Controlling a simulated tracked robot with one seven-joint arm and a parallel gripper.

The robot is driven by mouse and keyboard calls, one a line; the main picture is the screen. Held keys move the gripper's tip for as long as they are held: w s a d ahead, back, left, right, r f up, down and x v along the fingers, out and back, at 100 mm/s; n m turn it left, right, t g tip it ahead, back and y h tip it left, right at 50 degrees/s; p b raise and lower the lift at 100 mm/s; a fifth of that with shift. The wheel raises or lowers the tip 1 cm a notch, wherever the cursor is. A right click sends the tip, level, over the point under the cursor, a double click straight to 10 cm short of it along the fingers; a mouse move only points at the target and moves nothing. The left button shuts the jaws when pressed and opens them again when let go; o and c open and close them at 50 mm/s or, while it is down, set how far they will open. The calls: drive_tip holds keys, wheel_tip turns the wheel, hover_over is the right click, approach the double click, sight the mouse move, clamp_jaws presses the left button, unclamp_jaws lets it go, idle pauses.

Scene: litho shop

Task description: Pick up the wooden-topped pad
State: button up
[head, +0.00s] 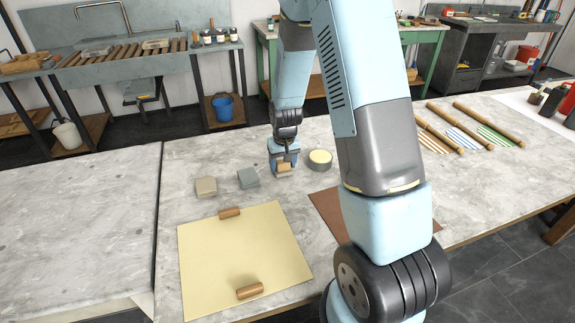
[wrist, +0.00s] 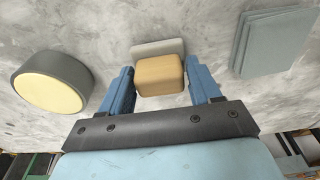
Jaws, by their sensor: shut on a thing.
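The wooden-topped pad (wrist: 160,75) is between the two fingers of my gripper (wrist: 160,88) in the wrist view. It has a tan wooden top and a pale grey base. In the head view the pad (head: 284,168) shows as a small tan block at my gripper (head: 284,163), over the stone table. My gripper is shut on it. I cannot tell from these views whether its base still touches the table.
A round dark tin with a cream top (head: 320,160) stands close to the right of my gripper. A cream sheet (head: 245,250) with two wooden pieces lies in front. A brown sheet (head: 328,208) is partly behind my arm.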

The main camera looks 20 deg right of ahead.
wheel_tip(320, 180, up, 3)
drive_tip(key=shift+f, duration=0.1)
drive_tip(key=s+a+r, duration=0.1)
drive_tip(key=s+r, duration=0.9)
drive_tip(key=s, duration=0.4)
drive_tip(key=shift+a, duration=0.3)
drive_tip(key=shift+r, duration=0.1)
drive_tip(key=o, duration=0.5)
drive_tip(key=shift+c, duration=0.2)
drive_tip(key=c, duration=0.3)
